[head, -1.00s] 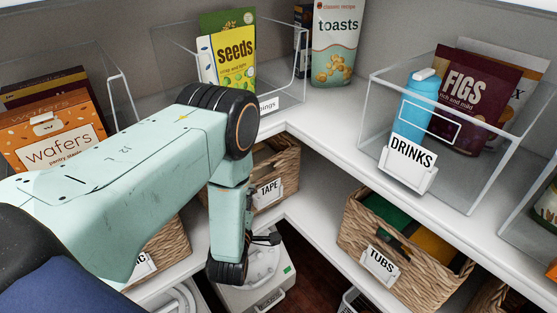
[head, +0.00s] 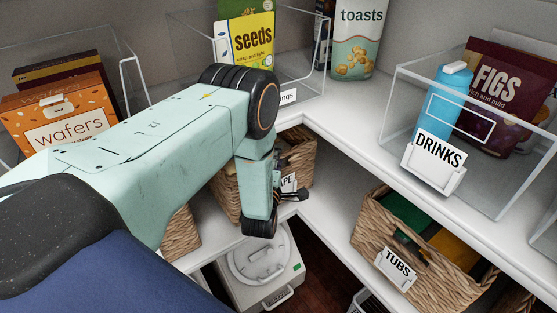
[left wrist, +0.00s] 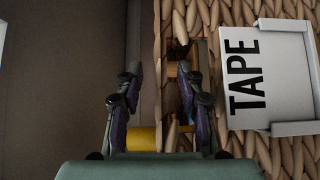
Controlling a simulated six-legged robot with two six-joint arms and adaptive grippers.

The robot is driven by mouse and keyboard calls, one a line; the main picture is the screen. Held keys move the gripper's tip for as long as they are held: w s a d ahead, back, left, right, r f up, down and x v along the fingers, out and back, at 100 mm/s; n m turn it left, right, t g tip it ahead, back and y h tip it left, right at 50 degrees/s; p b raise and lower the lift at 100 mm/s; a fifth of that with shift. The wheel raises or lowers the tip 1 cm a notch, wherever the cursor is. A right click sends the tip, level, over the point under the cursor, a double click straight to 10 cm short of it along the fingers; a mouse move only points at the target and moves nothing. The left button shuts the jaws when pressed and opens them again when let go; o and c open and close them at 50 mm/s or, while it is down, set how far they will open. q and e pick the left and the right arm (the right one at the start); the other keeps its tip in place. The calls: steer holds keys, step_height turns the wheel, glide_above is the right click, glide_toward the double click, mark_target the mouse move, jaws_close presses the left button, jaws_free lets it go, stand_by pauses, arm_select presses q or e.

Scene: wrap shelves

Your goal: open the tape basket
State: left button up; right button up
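The tape basket (head: 301,152) is a woven basket on the lower shelf, partly hidden behind my left arm in the head view. Its white TAPE label (left wrist: 262,80) is large and turned sideways in the left wrist view. My left gripper (left wrist: 159,90) is open, with its two fingers apart at the basket's rim, one on each side of the woven strip. The right-hand finger is over the handle slot (left wrist: 187,75) beside the label. I cannot tell whether either finger touches. A yellow item (left wrist: 141,138) shows behind the fingers. My right gripper is not in view.
The TUBS basket (head: 372,222) stands on the lower shelf to the right. Above are clear bins, one labelled DRINKS (head: 437,157), and a wafers box (head: 65,112). A white round-lidded appliance (head: 262,262) stands below. Bare lower shelf (head: 328,215) lies between the baskets.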

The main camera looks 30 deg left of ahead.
arm_select(q)
steer(key=shift+w+a, duration=0.2)
steer(key=shift+w, duration=0.05)
steer(key=shift+w, duration=0.1)
jaws_close()
stand_by(0.6)
